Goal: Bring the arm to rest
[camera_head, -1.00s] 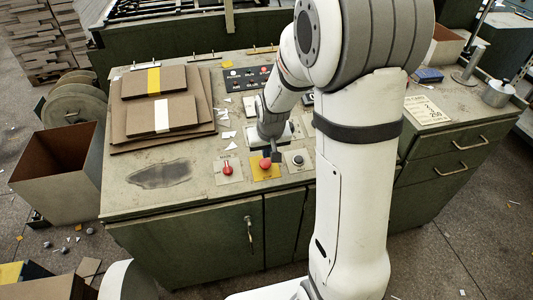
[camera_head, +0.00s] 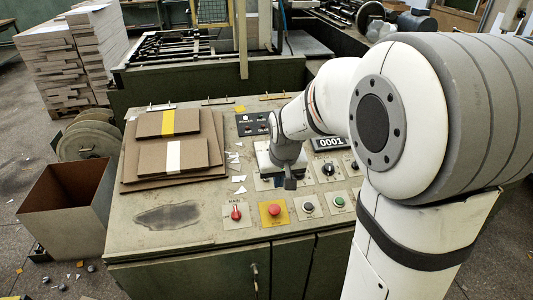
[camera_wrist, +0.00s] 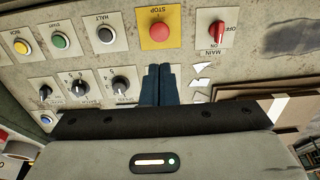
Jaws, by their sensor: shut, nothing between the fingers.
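My gripper (camera_head: 290,184) is shut and empty, its dark fingertips pointing down over the control panel. In the wrist view its two blue-grey fingers (camera_wrist: 158,85) lie side by side, near the red STOP button (camera_wrist: 158,32) and the batch and speed knobs. In the head view the red stop button (camera_head: 274,209) on its yellow plate is in front of the gripper, apart from it. My white arm fills the right of the head view, bent at the elbow, and hides the right part of the cabinet.
A red MAIN switch (camera_head: 236,213), a black button (camera_head: 308,207) and a green button (camera_head: 339,201) line the panel's front. An open bin (camera_head: 62,222) stands on the floor at left. The feeder machinery is behind.

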